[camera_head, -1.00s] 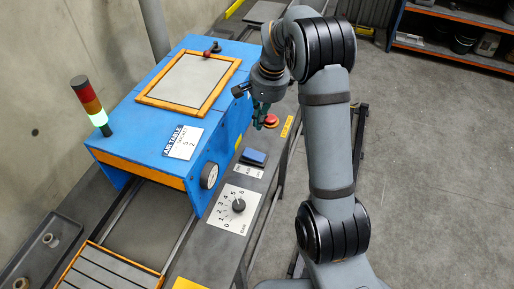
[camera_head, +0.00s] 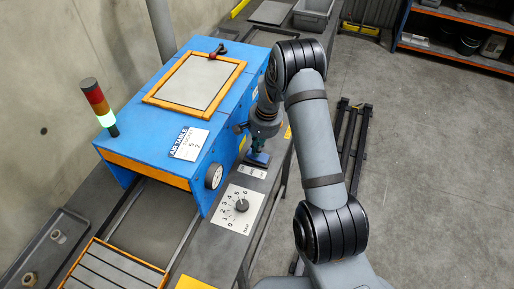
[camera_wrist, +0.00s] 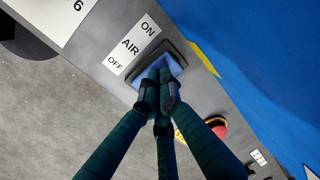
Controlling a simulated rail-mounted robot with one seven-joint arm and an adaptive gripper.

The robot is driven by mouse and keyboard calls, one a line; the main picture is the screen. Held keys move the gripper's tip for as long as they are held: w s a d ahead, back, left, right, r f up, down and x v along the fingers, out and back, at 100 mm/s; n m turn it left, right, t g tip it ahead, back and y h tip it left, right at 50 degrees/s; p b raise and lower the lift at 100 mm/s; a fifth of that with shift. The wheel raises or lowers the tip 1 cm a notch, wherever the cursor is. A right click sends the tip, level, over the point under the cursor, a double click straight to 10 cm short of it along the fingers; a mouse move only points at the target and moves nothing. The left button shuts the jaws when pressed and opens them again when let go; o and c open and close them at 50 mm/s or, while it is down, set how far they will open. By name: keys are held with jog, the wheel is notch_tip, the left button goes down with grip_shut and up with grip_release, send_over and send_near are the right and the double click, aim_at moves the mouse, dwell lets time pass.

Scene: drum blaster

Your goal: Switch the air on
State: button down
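The blue AIR rocker switch (camera_head: 258,159) sits in a dark frame on the grey front ledge of the blue air table. In the wrist view the switch (camera_wrist: 175,63) is partly hidden behind my fingertips. Its white label (camera_wrist: 131,45) reads ON, AIR and OFF, with ON at the upper right end. My gripper (camera_wrist: 160,74) has its green fingers drawn together, with nothing seen between them. The tips are over the switch, seemingly at or very near its surface; contact cannot be made out. My gripper (camera_head: 257,147) hides part of the switch in the head view.
A red button (camera_wrist: 218,128) is beside the switch, near my fingers. A numbered dial (camera_head: 241,205) and a round gauge (camera_head: 214,175) are close by. The blue table wall (camera_head: 200,165) rises beside the ledge. A stack light (camera_head: 98,103) glows green.

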jog(key=shift+f, duration=0.2)
jog(key=shift+a+f+b, duration=0.25)
jog(key=shift+f+b, duration=0.35)
jog(key=shift+b, duration=0.45)
jog(key=shift+a+r+b, duration=0.1)
jog(key=shift+b, duration=0.25)
jog(key=shift+s+r+p, duration=0.1)
jog(key=shift+r+p, duration=0.15)
jog(key=shift+p, duration=0.05)
jog(key=shift+f, duration=0.15)
jog(key=shift+s+d+f, duration=0.1)
jog(key=shift+s+d, duration=0.05)
jog(key=shift+d, duration=0.15)
jog(key=shift+s+d+b, duration=0.2)
jog(key=shift+d+b, duration=0.2)
jog(key=shift+d, duration=0.15)
